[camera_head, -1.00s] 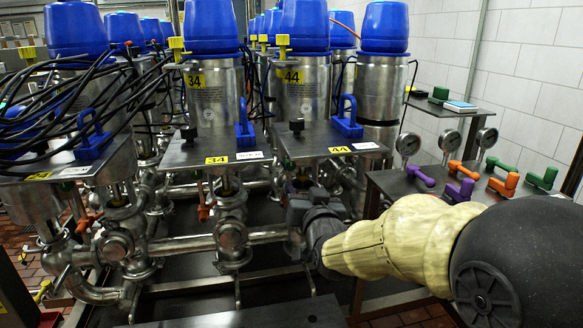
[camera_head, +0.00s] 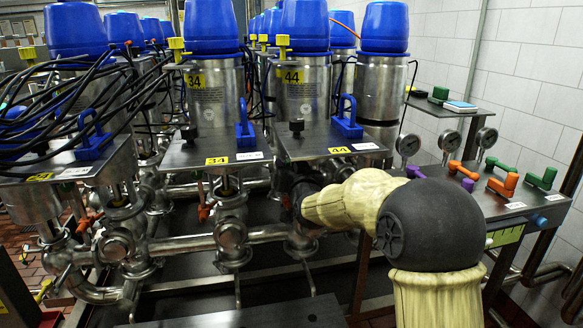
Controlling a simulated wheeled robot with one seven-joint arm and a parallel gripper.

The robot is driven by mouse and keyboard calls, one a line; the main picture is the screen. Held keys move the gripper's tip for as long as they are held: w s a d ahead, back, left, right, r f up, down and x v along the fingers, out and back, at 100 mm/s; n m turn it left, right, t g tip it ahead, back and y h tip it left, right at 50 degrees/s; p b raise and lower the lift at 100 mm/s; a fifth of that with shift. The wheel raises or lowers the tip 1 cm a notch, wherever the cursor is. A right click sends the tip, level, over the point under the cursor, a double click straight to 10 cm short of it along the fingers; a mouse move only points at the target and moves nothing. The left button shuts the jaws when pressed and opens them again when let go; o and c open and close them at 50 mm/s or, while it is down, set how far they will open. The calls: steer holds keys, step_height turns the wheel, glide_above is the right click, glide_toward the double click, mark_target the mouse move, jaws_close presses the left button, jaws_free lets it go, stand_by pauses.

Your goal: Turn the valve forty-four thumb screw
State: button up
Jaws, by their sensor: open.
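Valve forty-four is the steel cylinder (camera_head: 302,100) with a blue cap (camera_head: 305,25) and yellow "44" labels. Its grey plate (camera_head: 315,142) carries a small black knob (camera_head: 296,127) and a blue bracket (camera_head: 347,118). I cannot pick out a thumb screw with certainty; much of the area under the plate is hidden behind my arm. The dark end of my gripper (camera_head: 299,194) reaches under the plate's front edge, close to the valve's lower stem. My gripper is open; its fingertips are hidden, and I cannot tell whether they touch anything.
Valve 34 (camera_head: 212,100) stands just left, with an orange handle (camera_head: 204,212) below its plate. Steel pipes (camera_head: 185,245) run below. A right-hand bench (camera_head: 515,208) holds coloured handles and gauges (camera_head: 447,140). Black cables (camera_head: 65,90) tangle at left.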

steer(key=c, duration=1)
steer(key=shift+n, duration=0.3)
steer(key=n+b, duration=0.2)
steer(key=n, duration=0.7)
steer(key=n+b, duration=0.3)
steer(key=n, duration=0.6)
steer(key=shift+a+f, duration=0.15)
